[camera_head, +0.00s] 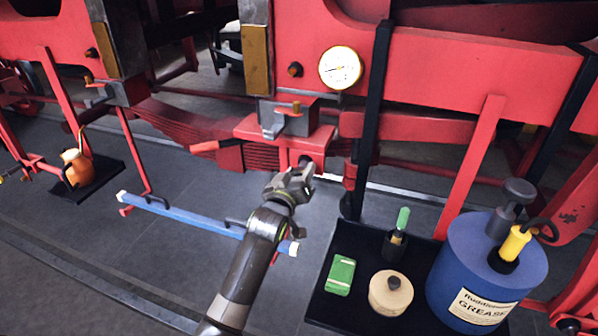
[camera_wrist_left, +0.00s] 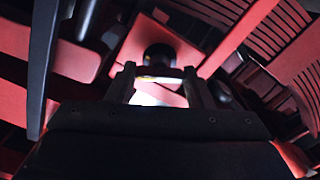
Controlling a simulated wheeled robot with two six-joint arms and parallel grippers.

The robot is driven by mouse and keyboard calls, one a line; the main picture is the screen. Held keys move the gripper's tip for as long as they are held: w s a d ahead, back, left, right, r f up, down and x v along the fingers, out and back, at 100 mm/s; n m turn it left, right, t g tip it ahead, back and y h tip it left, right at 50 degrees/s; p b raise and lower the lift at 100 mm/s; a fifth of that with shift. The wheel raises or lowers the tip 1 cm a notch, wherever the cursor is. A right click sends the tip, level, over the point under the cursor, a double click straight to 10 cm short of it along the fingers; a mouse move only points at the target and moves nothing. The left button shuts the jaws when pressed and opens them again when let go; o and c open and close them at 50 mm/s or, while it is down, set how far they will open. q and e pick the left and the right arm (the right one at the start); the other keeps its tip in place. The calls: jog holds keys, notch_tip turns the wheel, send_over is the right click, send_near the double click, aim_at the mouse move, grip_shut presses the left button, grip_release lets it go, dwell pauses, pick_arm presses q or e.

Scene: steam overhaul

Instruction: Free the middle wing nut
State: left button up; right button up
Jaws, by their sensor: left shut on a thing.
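My left gripper (camera_head: 303,179) reaches up from below to the underside of the red bracket (camera_head: 285,133) in the middle of the red frame. In the left wrist view its two fingers (camera_wrist_left: 158,88) are shut on a small pale part below a dark round boss (camera_wrist_left: 159,58). This part, seemingly the middle wing nut (camera_wrist_left: 158,92), is mostly hidden by the fingers and glare, so its wings cannot be made out. In the head view the jaws cover it, just below a dark stub (camera_head: 306,161). My right gripper is not in view.
A blue bar (camera_head: 185,213) lies below, behind my left forearm. A dark upright post (camera_head: 369,120) stands right of the bracket.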

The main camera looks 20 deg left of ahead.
pick_arm(q)
jog(key=n, duration=0.3)
jog(key=shift+n, duration=0.4)
jog(key=n, duration=0.4)
jog(key=shift+n, duration=0.3)
jog(key=n, duration=0.4)
jog(key=shift+n, duration=1.8)
jog(key=shift+r+n, duration=0.1)
jog(key=shift+n, duration=0.2)
jog(key=o, duration=1)
